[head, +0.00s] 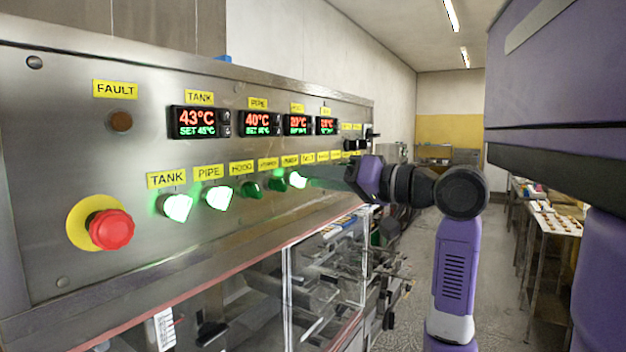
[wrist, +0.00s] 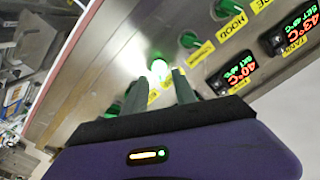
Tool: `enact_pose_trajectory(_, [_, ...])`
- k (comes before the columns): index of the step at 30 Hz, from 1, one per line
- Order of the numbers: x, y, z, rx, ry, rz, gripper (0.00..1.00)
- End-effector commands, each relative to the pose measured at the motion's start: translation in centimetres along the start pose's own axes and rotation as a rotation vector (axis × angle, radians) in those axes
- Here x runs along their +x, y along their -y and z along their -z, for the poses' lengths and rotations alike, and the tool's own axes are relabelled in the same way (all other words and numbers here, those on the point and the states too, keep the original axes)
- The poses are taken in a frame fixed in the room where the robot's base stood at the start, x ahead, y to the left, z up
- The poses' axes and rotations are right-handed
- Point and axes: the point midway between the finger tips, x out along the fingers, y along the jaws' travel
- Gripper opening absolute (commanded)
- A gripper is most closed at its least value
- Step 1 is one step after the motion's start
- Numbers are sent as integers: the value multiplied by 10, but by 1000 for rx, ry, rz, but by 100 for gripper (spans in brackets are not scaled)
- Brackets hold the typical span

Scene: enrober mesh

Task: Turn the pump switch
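The pump switch appears to be the lit green-white knob (head: 297,179) fifth in the panel row; its small label is hard to read. In the wrist view this glowing knob (wrist: 159,69) shows just beyond and between my fingertips. My gripper (wrist: 157,80) is open, one finger on each side of the knob's line, with no visible contact. In the head view my gripper (head: 318,180) reaches the panel from the right, close to the knob. Its fingers are small there and partly hide the switches farther along.
Lit TANK (head: 178,207) and PIPE (head: 218,197) knobs and dark green HOOD (head: 251,190) and neighbouring (head: 277,184) knobs share the row. A red emergency button (head: 110,229) is at left. Temperature displays (head: 199,122) sit above. A clear guard (head: 325,265) is below. The aisle at right is open.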

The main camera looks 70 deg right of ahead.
Motion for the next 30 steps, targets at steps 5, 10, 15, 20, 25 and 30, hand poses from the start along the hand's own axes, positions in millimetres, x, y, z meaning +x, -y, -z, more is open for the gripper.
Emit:
enact_pose_trajectory(5, [-32,-2,-2,-3,-5,-2,33])
enact_pose_trajectory(10, [-54,-1,-1,-3,-4,-1,33])
enact_pose_trajectory(15, [-63,0,-1,-1,-2,-1,33])
enact_pose_trajectory(20, [-64,0,0,-1,-1,-1,33])
enact_pose_trajectory(25, [-63,0,0,-1,-1,0,33])
enact_pose_trajectory(30, [-63,0,0,-1,-1,0,33])
